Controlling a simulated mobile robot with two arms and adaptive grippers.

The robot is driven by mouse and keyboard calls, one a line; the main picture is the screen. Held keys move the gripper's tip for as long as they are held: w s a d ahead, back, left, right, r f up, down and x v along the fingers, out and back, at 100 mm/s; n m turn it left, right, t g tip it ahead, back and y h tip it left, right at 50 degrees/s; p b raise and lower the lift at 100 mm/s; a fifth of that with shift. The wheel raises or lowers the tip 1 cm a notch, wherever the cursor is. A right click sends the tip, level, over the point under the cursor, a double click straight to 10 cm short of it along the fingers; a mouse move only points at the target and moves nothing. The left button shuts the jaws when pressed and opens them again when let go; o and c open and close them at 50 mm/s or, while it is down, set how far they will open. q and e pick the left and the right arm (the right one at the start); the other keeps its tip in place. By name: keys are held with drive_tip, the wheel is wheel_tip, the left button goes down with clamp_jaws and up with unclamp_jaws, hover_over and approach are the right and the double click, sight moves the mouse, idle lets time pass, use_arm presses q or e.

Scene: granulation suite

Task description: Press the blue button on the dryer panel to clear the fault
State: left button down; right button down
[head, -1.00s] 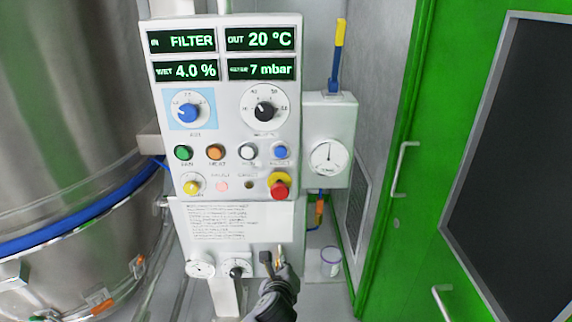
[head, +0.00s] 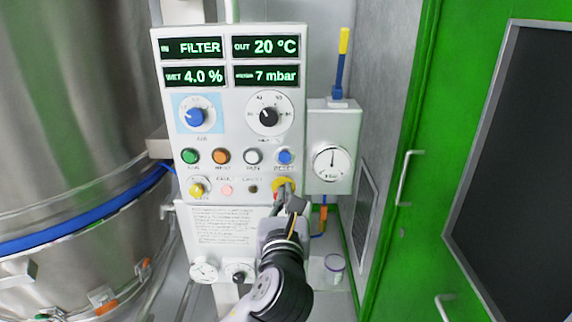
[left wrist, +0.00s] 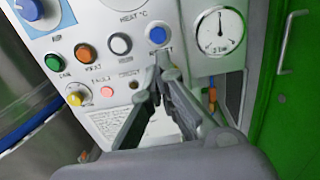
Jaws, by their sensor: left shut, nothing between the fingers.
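The white dryer panel (head: 231,120) stands upright ahead, with FILTER on one of its lit displays. The blue button (head: 284,157) is at the right end of the row of round buttons. It also shows in the left wrist view (left wrist: 157,35). My left gripper (head: 287,186) is shut and empty, its fingertips just below the blue button. In the left wrist view its fingertips (left wrist: 158,72) are beneath the button and apart from it. The gripper covers much of the red-and-yellow emergency stop (head: 279,184) in the head view. My right gripper is not in view.
Green (head: 190,156), orange (head: 221,156) and white (head: 253,156) buttons sit left of the blue one. A gauge box (head: 333,150) is at the panel's right. A steel vessel (head: 75,120) stands left and a green door (head: 420,190) right.

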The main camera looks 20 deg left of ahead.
sight(286, 158)
use_arm(q)
drive_tip(key=p+x, duration=0.2)
drive_tip(key=x, duration=1.2)
drive_tip(key=shift+p, duration=0.3)
